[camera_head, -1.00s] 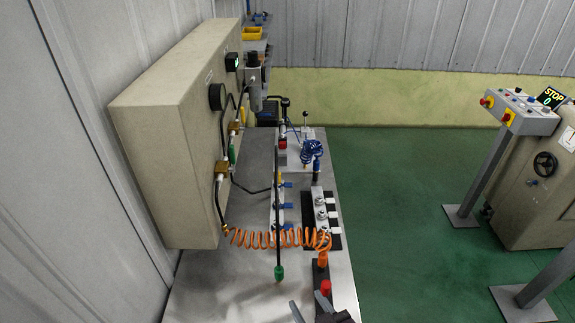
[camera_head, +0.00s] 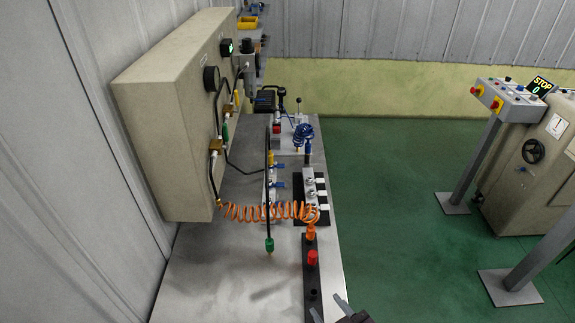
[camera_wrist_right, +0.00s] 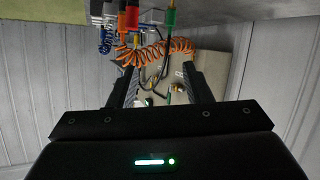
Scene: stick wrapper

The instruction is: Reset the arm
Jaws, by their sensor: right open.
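My right gripper (camera_head: 328,308) shows at the bottom of the head view, by the bench's right edge. Its two fingers are apart and nothing is between them. In the right wrist view the fingers (camera_wrist_right: 165,88) are also spread, with the orange coiled hose (camera_wrist_right: 160,51) visible beyond them. The steel bench (camera_head: 215,275) carries a black strip with a red fitting (camera_head: 313,258) and an orange fitting (camera_head: 310,232). These stand apart from the gripper, farther up the bench. My left gripper is in neither view.
A beige cabinet (camera_head: 165,130) stands along the bench's left side. A black rod with a green end (camera_head: 269,244) rises over the bench. A blue coiled hose (camera_head: 303,134) is at the far end. A control console (camera_head: 507,100) stands right. Green floor between is clear.

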